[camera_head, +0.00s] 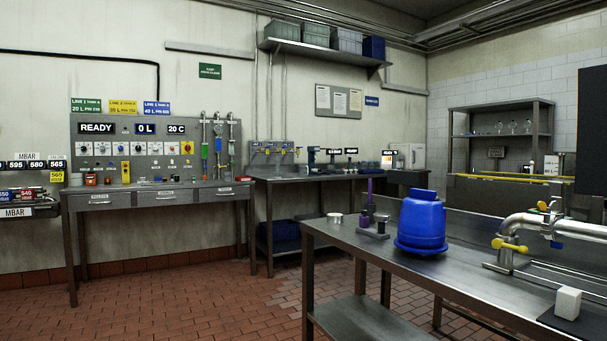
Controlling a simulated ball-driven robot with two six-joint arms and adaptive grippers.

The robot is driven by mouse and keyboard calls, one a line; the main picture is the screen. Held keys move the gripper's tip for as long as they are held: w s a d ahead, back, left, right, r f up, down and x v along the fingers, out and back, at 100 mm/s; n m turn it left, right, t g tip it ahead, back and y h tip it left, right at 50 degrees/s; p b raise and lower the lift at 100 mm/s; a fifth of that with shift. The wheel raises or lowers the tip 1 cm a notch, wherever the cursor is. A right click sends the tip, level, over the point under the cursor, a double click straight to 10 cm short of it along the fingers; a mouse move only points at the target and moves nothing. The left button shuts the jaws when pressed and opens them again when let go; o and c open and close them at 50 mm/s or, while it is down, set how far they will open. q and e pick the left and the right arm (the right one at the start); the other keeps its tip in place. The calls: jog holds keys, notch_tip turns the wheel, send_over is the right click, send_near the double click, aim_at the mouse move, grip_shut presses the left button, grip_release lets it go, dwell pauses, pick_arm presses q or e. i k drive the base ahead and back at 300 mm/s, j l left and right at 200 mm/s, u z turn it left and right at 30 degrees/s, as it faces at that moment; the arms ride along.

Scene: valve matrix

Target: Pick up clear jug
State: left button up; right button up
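I cannot make out a clear jug with certainty. Small clear vessels (513,127) stand on the upper shelf of the steel rack at the back right; they are too small and far away to tell whether one is a jug. Neither of my grippers is in view.
A steel table (350,236) fills the right foreground. On it are a large blue container (422,224), a steel pipe with yellow handles (560,228) and a white block (568,303). A control bench (160,190) stands at the left wall. The tiled floor (200,305) at left is clear.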

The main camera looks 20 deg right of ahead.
aim_at(302, 169)
jog(key=i+u, duration=0.1)
jog(key=u, duration=0.15)
jog(key=i, duration=1.4)
jog(key=i+z, duration=0.1)
jog(key=i, duration=1.35)
jog(key=i+j, duration=0.15)
jog(key=i, duration=1.25)
jog(key=i+l+z, duration=0.35)
jog(key=i, duration=0.45)
jog(key=i+l+z, duration=0.1)
jog(key=i+z, duration=0.25)
jog(key=i, duration=0.45)
jog(key=i+j+z, duration=0.1)
jog(key=i+z, duration=0.3)
jog(key=i, duration=0.4)
